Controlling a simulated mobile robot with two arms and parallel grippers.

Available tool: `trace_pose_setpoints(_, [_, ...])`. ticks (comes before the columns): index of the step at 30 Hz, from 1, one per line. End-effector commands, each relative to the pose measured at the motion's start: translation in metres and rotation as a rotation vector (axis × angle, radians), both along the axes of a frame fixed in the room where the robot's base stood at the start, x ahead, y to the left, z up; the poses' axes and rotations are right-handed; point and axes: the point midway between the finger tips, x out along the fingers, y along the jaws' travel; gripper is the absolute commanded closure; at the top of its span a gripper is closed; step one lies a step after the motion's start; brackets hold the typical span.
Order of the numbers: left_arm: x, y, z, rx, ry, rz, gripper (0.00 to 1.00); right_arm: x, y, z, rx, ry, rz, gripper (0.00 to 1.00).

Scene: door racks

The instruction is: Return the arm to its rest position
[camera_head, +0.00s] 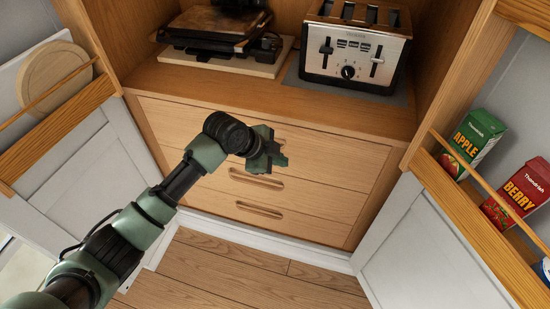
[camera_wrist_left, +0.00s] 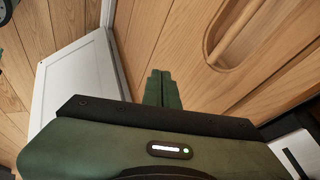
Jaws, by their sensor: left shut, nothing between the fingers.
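My left arm comes in from the left in the head view, and its gripper (camera_head: 275,152) is in front of the wooden drawers. The gripper is shut and empty. In the left wrist view its two fingers (camera_wrist_left: 162,90) are together, with a drawer handle (camera_wrist_left: 232,32) to their upper right. In the head view the drawer handles (camera_head: 257,180) lie just below the gripper, and the gripper looks apart from them. My right gripper is in neither view.
The open cabinet has white doors (camera_head: 95,185) on both sides with wooden racks. The right rack (camera_head: 470,215) holds juice cartons (camera_head: 472,140); the left holds a round board (camera_head: 55,75). A toaster (camera_head: 355,50) and a dark appliance (camera_head: 215,28) stand on the counter. The drawers (camera_head: 330,150) look closed.

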Motion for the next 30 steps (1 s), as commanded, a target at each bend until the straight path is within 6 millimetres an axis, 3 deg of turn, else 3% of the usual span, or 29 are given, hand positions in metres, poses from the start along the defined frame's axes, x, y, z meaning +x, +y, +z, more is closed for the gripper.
trace_pose_setpoints(7, [-0.007, 0.012, 0.018, 0.0, 0.001, 0.0, 1.0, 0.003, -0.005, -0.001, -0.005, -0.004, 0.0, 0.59])
trace_pose_setpoints(11, [-0.008, 0.013, 0.02, 0.0, 0.002, 0.0, 1.0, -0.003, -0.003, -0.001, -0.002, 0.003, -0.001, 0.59])
trace_pose_setpoints(14, [-0.006, 0.016, 0.009, -0.008, 0.019, 0.035, 1.0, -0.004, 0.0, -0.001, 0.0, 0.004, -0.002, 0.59])
trace_pose_setpoints(17, [-0.001, 0.029, -0.026, -0.037, 0.07, 0.152, 1.0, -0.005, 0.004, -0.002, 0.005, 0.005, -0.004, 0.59])
trace_pose_setpoints(20, [0.0, 0.054, -0.086, -0.074, 0.149, 0.343, 1.0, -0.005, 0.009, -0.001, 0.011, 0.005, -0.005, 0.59])
trace_pose_setpoints(23, [-0.011, 0.085, -0.155, -0.097, 0.225, 0.547, 1.0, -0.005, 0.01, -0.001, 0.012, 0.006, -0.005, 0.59])
trace_pose_setpoints(26, [-0.037, 0.117, -0.22, -0.105, 0.289, 0.727, 1.0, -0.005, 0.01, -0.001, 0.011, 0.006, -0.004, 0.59])
trace_pose_setpoints(30, [-0.093, 0.16, -0.303, -0.088, 0.363, 0.937, 1.0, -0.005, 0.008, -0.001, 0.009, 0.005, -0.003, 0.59])
